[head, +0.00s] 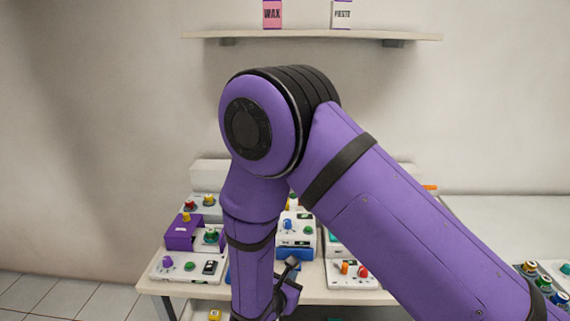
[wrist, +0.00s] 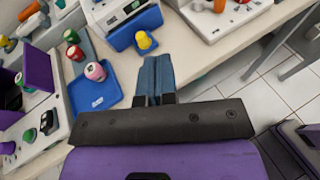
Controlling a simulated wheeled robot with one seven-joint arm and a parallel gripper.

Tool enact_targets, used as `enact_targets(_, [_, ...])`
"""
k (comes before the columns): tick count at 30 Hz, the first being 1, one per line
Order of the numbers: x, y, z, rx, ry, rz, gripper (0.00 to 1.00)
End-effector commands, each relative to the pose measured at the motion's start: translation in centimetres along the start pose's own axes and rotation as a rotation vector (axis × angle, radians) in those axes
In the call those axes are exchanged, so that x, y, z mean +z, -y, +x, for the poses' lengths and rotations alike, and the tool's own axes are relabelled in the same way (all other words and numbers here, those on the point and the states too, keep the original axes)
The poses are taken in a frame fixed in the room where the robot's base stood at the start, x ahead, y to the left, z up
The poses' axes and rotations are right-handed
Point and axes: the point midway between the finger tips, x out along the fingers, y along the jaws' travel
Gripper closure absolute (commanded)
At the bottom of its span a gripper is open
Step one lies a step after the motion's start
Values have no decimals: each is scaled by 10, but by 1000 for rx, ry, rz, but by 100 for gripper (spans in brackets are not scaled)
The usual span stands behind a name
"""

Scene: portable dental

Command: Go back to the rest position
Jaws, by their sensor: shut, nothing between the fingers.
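My gripper (wrist: 156,78) shows in the wrist view with its two blue-grey fingers pressed together. It is shut and empty, pointing over the front edge of the table (wrist: 205,82). In the head view my purple arm bends at a high elbow and drops down in front of the table. The gripper itself cannot be made out clearly there.
A blue tray (wrist: 88,103) with a pink knob (wrist: 95,71) lies left of the fingers. A yellow knob (wrist: 144,41) is just beyond the fingertips. A purple box (head: 183,234) and several knobbed white units crowd the table.

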Motion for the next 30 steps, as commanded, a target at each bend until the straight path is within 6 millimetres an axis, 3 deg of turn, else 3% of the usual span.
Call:
enact_targets(1, [25, 7, 6, -52, 2, 56, 100])
enact_targets(6, [93, 38, 17, -233, -5, 240, 100])
enact_targets(15, [190, 108, 17, -526, -34, 581, 100])
enact_targets(21, [240, 158, 5, -700, -65, 824, 100])
enact_targets(30, [294, 226, -30, -916, -126, 1210, 100])
